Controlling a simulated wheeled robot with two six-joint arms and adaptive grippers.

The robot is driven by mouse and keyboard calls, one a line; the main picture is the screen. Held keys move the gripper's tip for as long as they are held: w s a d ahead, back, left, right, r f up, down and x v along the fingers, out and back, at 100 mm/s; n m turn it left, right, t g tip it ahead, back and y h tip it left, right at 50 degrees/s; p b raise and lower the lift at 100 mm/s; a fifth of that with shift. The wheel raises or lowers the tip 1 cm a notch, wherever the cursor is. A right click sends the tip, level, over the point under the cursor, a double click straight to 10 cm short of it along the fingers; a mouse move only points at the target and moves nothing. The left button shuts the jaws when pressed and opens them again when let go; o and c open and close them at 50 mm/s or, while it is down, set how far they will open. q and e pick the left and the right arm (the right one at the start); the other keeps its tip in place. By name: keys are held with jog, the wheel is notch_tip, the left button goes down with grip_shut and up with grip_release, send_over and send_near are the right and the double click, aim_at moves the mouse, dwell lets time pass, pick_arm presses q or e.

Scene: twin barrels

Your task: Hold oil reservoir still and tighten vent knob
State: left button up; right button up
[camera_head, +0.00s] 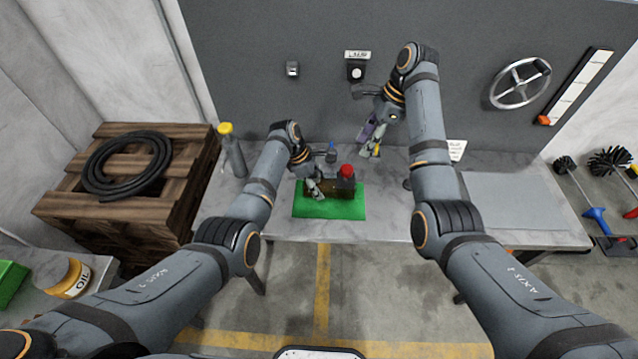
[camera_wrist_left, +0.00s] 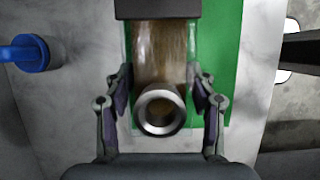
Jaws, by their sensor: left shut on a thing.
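The oil reservoir (camera_head: 330,187) is a brownish see-through body with a dark end. It stands on a green mat (camera_head: 328,209) on the bench. A red vent knob (camera_head: 347,171) sits on its top at the right. My left gripper (camera_head: 316,190) is shut on the reservoir from the left. In the left wrist view its two fingers (camera_wrist_left: 160,100) lie along both sides of the reservoir (camera_wrist_left: 160,50), behind a round metal fitting (camera_wrist_left: 159,110). My right gripper (camera_head: 371,147) is above and right of the knob, apart from it; its finger gap is too small to tell.
A blue-topped item (camera_head: 331,152) stands behind the reservoir. A grey cylinder with a yellow top (camera_head: 231,150) stands at the bench's left. The bench's right part (camera_head: 515,190) is clear. A wall panel (camera_head: 270,50) with a handwheel (camera_head: 519,84) rises behind.

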aim_at(352, 168)
jog(key=f+n+y, duration=0.1)
jog(key=f+n, duration=0.1)
jog(key=n, duration=0.2)
jog(key=f+n+y, duration=0.2)
jog(key=n, duration=0.3)
jog(key=f+n+y, duration=0.2)
jog(key=f+n, duration=0.1)
jog(key=n, duration=0.2)
jog(key=shift+s+a, duration=0.1)
jog(key=shift+a, duration=0.2)
jog(key=shift+d+f+n+t+y, duration=0.1)
jog(key=shift+f+n+t+y, duration=0.15)
jog(key=shift+n, duration=0.35)
jog(key=shift+d+f+n+t+y, duration=0.1)
jog(key=shift+n+y, duration=0.25)
jog(key=shift+n, duration=0.25)
jog(key=n+y, duration=0.1)
jog(key=n, duration=0.1)
jog(key=d+f+n+t+y, duration=0.1)
jog(key=n, duration=0.3)
jog(key=shift+d+f+y, duration=0.25)
jog(key=shift+f+y, duration=0.15)
jog(key=s+d+f+n+t+y, duration=0.2)
jog(key=s+d+n+t+y, duration=0.15)
jog(key=n, duration=0.65)
jog(key=shift+y, duration=0.45)
jog(key=x, duration=1.3)
jog(key=shift+w+d+r, duration=0.15)
jog(key=shift+w+r, duration=0.1)
jog(key=shift+w, duration=0.05)
